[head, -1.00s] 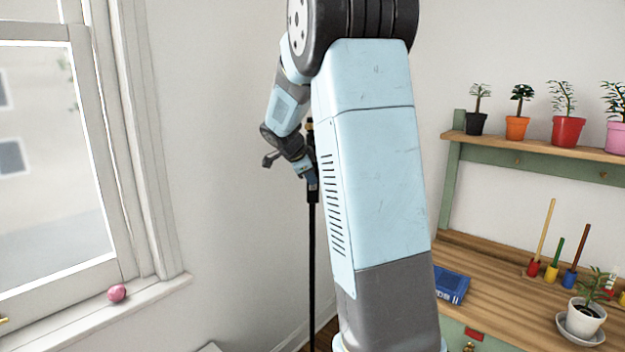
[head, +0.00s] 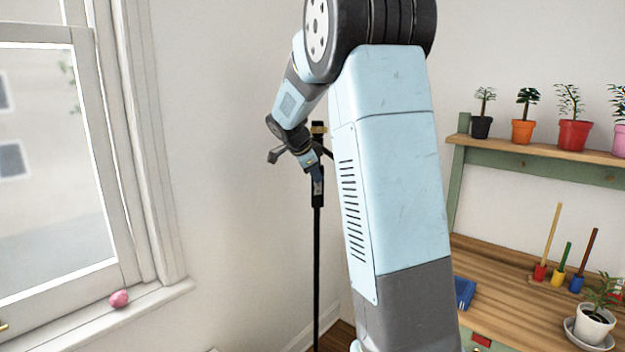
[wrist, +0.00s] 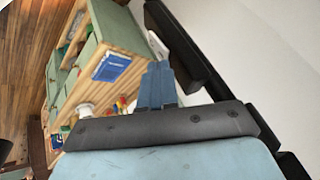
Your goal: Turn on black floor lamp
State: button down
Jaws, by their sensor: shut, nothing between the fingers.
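The black floor lamp (head: 317,265) stands upright in the corner, seen in the head view as a thin black pole with a thicker part and a brass-coloured piece near its top. My gripper (head: 318,178) is shut and empty, its tips at the thicker upper part of the pole. I cannot tell whether they touch it. In the wrist view my gripper's blue fingers (wrist: 157,85) are together, beside a dark bar of the lamp (wrist: 185,45). Any shade or bulb is not visible, and I cannot see whether the lamp is lit.
A wooden-topped green desk (head: 520,290) stands at the right with a blue book (head: 464,292) and a potted plant (head: 594,323). Potted plants line a shelf (head: 540,150) above. A window (head: 50,170) is at the left, with a pink egg-like object (head: 119,298) on its sill.

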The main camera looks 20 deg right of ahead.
dwell(0.3)
jog(key=s+v, duration=0.1)
jog(key=v, duration=1.1)
jog(key=shift+s+f, duration=0.25)
jog(key=shift+s, duration=0.15)
jog(key=shift+d, duration=0.15)
jog(key=s+a+f+n+t+y, duration=0.1)
jog(key=s+a+f+n+y, duration=0.1)
jog(key=s+n, duration=0.4)
jog(key=s+a+f+n+y, duration=0.2)
jog(key=s+a+n, duration=0.3)
jog(key=s, duration=1.1)
jog(key=s+a+f+n+t+y, duration=0.1)
jog(key=s+a+f+n+y, duration=0.1)
jog(key=s+n, duration=0.7)
notch_tip(320, 180, down, 2)
jog(key=s+a, duration=0.1)
jog(key=s, duration=0.1)
jog(key=shift+s+a+t, duration=0.15)
jog(key=shift+s+t, duration=0.15)
jog(key=shift+f, duration=0.15)
